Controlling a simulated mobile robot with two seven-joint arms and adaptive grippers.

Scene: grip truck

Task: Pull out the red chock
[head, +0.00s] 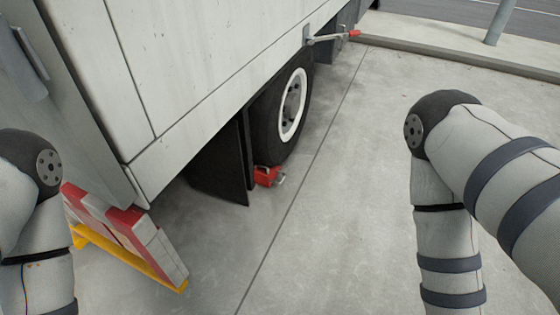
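The red chock (266,176) sits on the concrete floor against the bottom of the truck wheel (287,112). It shows in the middle of the head view, partly behind the black mud flap (238,160). A small grey metal part, perhaps a handle, shows at its right end. My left arm is at the left edge and my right arm is at the right, both well apart from the chock. Neither gripper is in view; both arms run out of the bottom of the picture.
The white truck body (190,70) fills the upper left. A red and white striped bumper with a yellow edge (140,255) juts out low at left. A lever with a red end (335,37) sticks out from the truck side.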

